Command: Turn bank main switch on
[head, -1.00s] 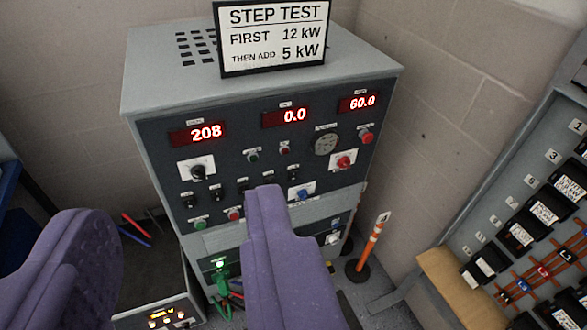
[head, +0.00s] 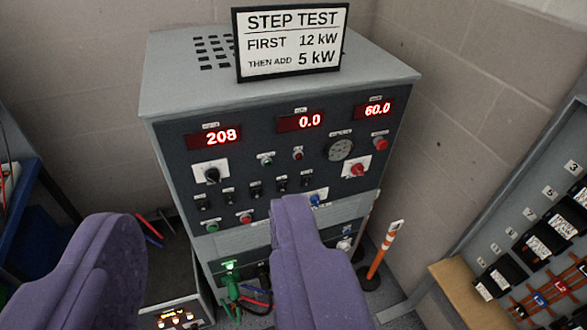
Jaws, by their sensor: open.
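A grey load bank cabinet (head: 160,95) with a dark front panel stands in the middle. Its red displays read 208, 0.0 and 60.0. The panel carries a black rotary knob on a white plate (head: 211,174), a red knob on a white plate (head: 357,169), a row of small black switches (head: 256,188) and a blue knob (head: 315,199). The labels are too small to read, so I cannot tell which is the bank main switch. My gripper (head: 205,215) is open and empty, its purple fingers apart in front of the cabinet. The right finger hides part of the lower panel.
A STEP TEST sign (head: 291,42) stands on the cabinet top. Green, red and blue leads (head: 245,295) hang at its lower front. An orange-white post (head: 383,252) stands to the right, near a wooden-edged bench (head: 450,290) and a breaker rack (head: 550,235).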

